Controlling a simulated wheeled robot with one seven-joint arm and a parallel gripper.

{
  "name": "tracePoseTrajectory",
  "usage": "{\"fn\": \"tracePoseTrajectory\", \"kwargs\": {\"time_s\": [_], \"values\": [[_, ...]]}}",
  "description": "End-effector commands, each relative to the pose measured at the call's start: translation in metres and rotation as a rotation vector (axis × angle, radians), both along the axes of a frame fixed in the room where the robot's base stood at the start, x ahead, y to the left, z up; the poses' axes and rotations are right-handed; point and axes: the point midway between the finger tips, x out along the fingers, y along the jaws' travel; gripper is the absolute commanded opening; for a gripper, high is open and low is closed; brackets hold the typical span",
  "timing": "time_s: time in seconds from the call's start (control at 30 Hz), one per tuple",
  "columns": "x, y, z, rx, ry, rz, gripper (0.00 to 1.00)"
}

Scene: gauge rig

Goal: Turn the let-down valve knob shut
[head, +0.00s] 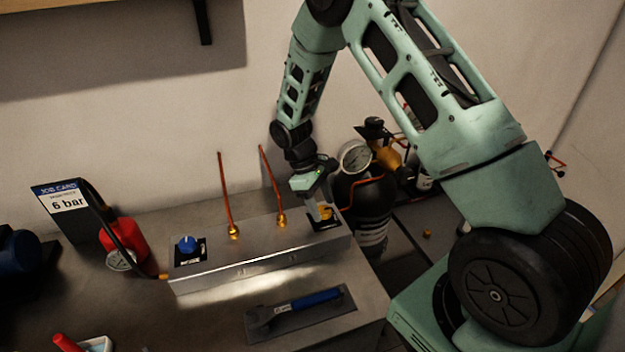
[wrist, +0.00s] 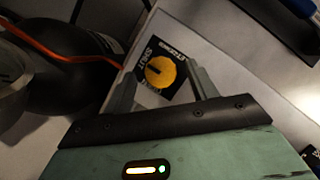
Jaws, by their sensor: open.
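The yellow knob (wrist: 161,71) sits on a black label plate (wrist: 180,94) with "SHUT" lettering beside it. A dark mark shows on the knob's face; where it points against the lettering is hard to read. In the head view the knob (head: 326,212) is at the right end of the grey metal block (head: 262,250), partly hidden by my gripper. My gripper (wrist: 164,84) is open, pointing down over the knob. Its fingers show on either side of the knob, with no clear contact.
A blue knob (head: 187,244) is at the block's left end. Two copper tubes (head: 226,195) rise between the knobs. A dark tank with a round gauge (head: 355,157) stands close on the right. A blue-handled wrench (head: 300,305) lies in front. A job card (head: 65,202) reads 6 bar.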

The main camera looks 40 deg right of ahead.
Motion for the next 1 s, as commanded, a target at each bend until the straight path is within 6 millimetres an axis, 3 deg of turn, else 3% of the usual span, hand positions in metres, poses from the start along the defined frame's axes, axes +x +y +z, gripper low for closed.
{"fn": "tracePoseTrajectory", "kwargs": {"time_s": [0.17, 0.6, 0.8, 1.0], "values": [[0.013, 0.006, 0.027, 0.001, -0.009, 0.0, 0.58], [0.046, 0.024, 0.121, 0.0, -0.008, 0.002, 0.58], [0.055, 0.029, 0.146, 0.001, -0.004, -0.001, 0.58], [0.057, 0.03, 0.155, 0.001, -0.003, 0.0, 0.58]]}}
